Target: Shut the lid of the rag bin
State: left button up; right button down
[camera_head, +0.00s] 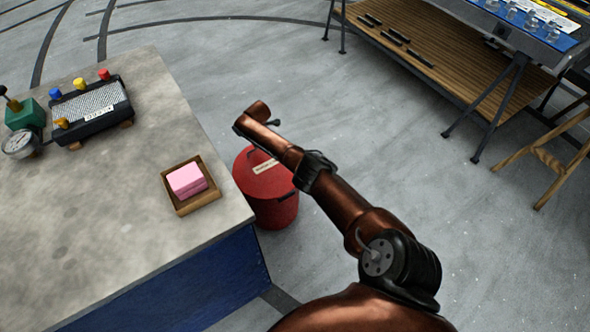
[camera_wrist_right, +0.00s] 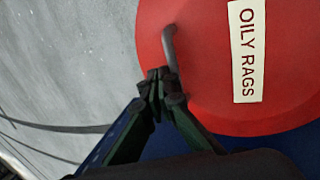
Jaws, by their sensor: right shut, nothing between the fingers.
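The red rag bin (camera_head: 272,212) stands on the floor beside the workbench. Its round red lid (camera_head: 262,182) appears to lie over the top, with a pale label partly covered by my right arm. In the right wrist view the lid (camera_wrist_right: 200,75) fills the upper right, and its label (camera_wrist_right: 245,50) reads "OILY RAGS". My right gripper (camera_wrist_right: 160,88) is shut and empty, its fingertips at the lower end of the grey lid handle (camera_wrist_right: 170,45). I cannot tell if they touch it. My left gripper is out of view.
The workbench (camera_head: 110,210) at left holds a wooden tray (camera_head: 207,200) with pink blocks, a dark device (camera_head: 92,108) with coloured knobs and a gauge (camera_head: 19,145). A wooden-shelved stand (camera_head: 460,60) is at upper right. Floor right of the bin is clear.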

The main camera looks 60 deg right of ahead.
jog(key=shift+r, duration=0.1)
dwell(0.4)
jog(key=shift+w+r, duration=0.1)
jog(key=shift+r, duration=0.2)
pick_arm(q)
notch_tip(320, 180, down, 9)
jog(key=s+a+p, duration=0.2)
jog(key=p, duration=0.1)
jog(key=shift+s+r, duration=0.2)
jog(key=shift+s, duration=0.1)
pick_arm(e)
notch_tip(320, 180, up, 13)
jog(key=w+d, duration=0.1)
jog(key=w, duration=0.1)
jog(key=shift+w, duration=0.15)
jog(key=shift+f, duration=0.1)
